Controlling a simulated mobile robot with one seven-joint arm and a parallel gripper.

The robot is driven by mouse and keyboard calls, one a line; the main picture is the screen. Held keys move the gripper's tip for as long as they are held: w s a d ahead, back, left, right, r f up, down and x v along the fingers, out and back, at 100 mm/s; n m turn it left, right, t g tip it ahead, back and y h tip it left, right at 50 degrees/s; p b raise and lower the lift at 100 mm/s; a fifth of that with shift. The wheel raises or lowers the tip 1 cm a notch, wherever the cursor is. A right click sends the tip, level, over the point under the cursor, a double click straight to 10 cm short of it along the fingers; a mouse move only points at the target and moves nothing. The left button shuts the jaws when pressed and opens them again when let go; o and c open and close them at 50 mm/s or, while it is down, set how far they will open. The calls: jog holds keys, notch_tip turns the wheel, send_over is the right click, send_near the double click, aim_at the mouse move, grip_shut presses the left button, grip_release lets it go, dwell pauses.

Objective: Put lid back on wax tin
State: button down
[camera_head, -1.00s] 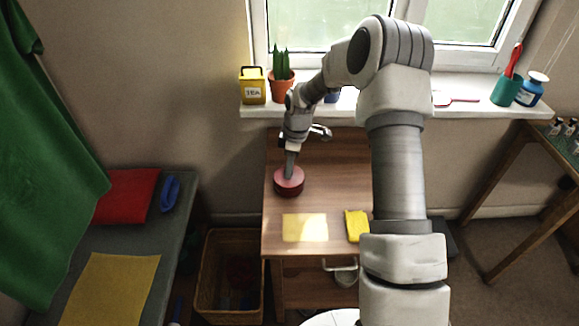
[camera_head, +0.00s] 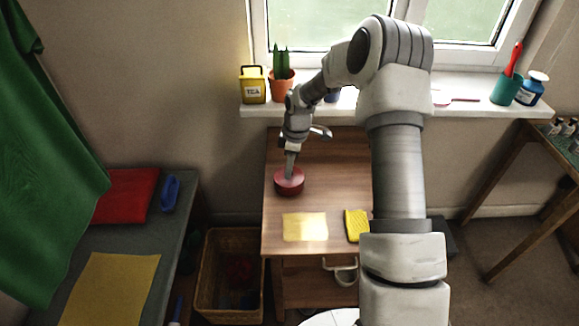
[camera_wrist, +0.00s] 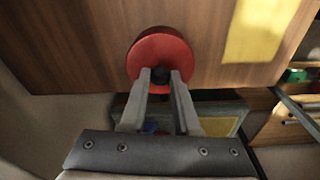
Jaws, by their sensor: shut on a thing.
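The red round wax tin (camera_head: 289,187) stands on the left part of the wooden desk, and its round red top also shows in the wrist view (camera_wrist: 150,50). My gripper (camera_head: 290,172) points down at the top of the tin. In the wrist view my gripper (camera_wrist: 160,76) has its two fingers shut on a small dark knob (camera_wrist: 160,75) at the red top. The top appears to be the lid and looks seated on or very close to the tin. I cannot tell whether a gap remains between them.
A pale yellow sheet (camera_head: 305,227) and a yellow sponge-like cloth (camera_head: 357,225) lie at the desk's front. The windowsill behind holds a tea tin (camera_head: 253,86) and a potted cactus (camera_head: 281,88). A wicker basket (camera_head: 228,280) stands left of the desk. The desk (camera_head: 345,150) is bare behind the tin.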

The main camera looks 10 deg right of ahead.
dwell(0.4)
jog(key=shift+c, duration=0.4)
grip_release()
jog(key=shift+r, duration=0.1)
jog(key=shift+r+p, duration=2.4)
jog(key=shift+r, duration=1)
grip_shut()
jog(key=shift+f, duration=0.1)
